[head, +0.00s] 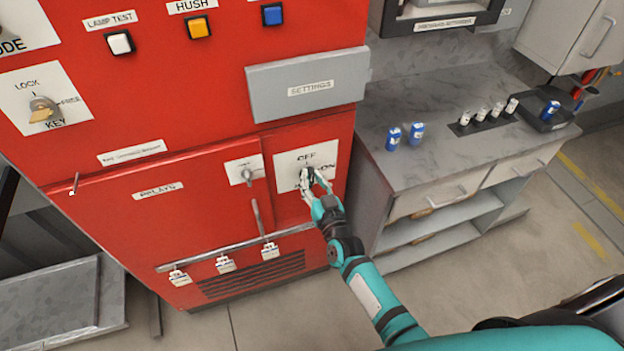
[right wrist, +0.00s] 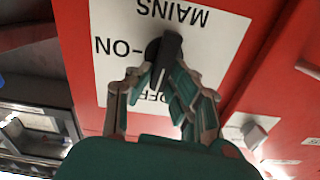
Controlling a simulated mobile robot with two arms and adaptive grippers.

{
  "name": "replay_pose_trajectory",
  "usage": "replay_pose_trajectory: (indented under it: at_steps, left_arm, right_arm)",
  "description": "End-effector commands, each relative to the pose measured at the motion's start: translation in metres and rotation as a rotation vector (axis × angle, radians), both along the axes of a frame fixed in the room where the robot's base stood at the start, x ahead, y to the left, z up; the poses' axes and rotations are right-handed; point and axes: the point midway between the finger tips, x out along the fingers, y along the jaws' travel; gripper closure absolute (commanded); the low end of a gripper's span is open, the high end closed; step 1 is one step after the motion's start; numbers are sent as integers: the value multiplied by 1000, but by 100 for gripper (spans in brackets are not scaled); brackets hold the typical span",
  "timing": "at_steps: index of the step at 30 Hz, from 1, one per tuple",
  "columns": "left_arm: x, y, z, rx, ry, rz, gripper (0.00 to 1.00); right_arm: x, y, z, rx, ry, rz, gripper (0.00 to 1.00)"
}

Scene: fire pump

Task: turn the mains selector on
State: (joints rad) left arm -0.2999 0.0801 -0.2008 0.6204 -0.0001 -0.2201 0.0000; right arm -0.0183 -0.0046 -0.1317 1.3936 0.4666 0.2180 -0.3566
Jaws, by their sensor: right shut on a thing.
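The mains selector is a black knob on a white plate (head: 290,164) low on the right of the red cabinet, with OFF above it and ON to its right in the head view. My right gripper (head: 306,180) is shut on the knob and covers most of it. In the right wrist view the plate (right wrist: 215,38) appears upside down, with MAINS at the top and ON to the left. The black knob (right wrist: 168,55) sits between the fingertips (right wrist: 163,80), its grip lying roughly along the OFF direction, slightly tilted. OFF is partly hidden by the fingers. My left gripper is out of view.
A smaller switch (head: 245,171) is left of the plate, above a lever (head: 258,217) and a bar (head: 235,248) with several padlocks. A grey counter (head: 455,170) with blue and white small items stands to the right. Open floor (head: 510,265) lies in front.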

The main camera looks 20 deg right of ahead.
Motion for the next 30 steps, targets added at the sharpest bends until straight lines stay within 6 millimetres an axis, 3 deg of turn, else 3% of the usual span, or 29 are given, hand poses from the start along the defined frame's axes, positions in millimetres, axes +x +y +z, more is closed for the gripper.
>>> replay_pose_trajectory:
  at_steps: [30]
  left_arm:
    - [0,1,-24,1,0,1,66]
  right_arm:
    - [0,-12,-9,933,31,0,100]
